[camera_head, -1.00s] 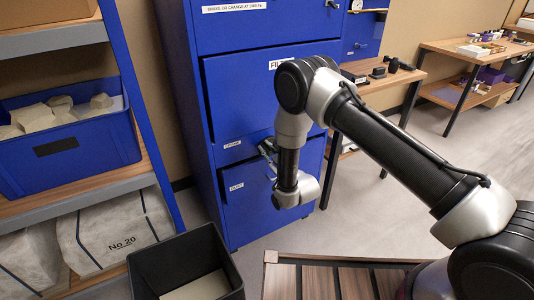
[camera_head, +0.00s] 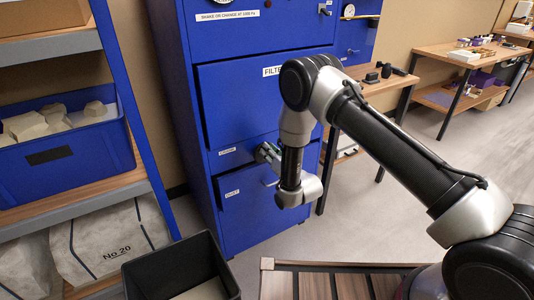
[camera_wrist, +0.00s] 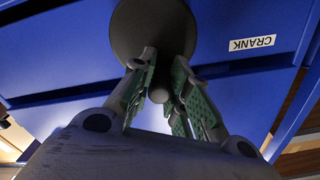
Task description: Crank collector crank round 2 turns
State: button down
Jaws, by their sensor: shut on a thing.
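The collector crank shows in the wrist view as a dark round disc (camera_wrist: 152,28) on the blue cabinet front, with a small grey handle (camera_wrist: 160,88) standing out towards the camera. My gripper (camera_wrist: 166,72) has its green-padded fingers on either side of this handle and is shut on it.
The blue collector cabinet (camera_head: 240,110) has a filter panel above and a dust drawer (camera_head: 245,215) below. A black bin (camera_head: 165,262) stands at the front left, near a shelf with a blue crate (camera_head: 60,160). Workbenches (camera_head: 455,60) stand at the right.

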jog(key=m, duration=0.1)
jog(key=d+m, duration=0.1)
jog(key=m, duration=0.3)
jog(key=shift+w+d+f, duration=0.2)
jog(key=shift+w+f, duration=0.05)
jog(key=shift+w, duration=0.1)
jog(key=shift+f, duration=0.1)
dwell(0.3)
jog(key=c, duration=1.3)
grip_release()
jog(key=v, duration=1.2)
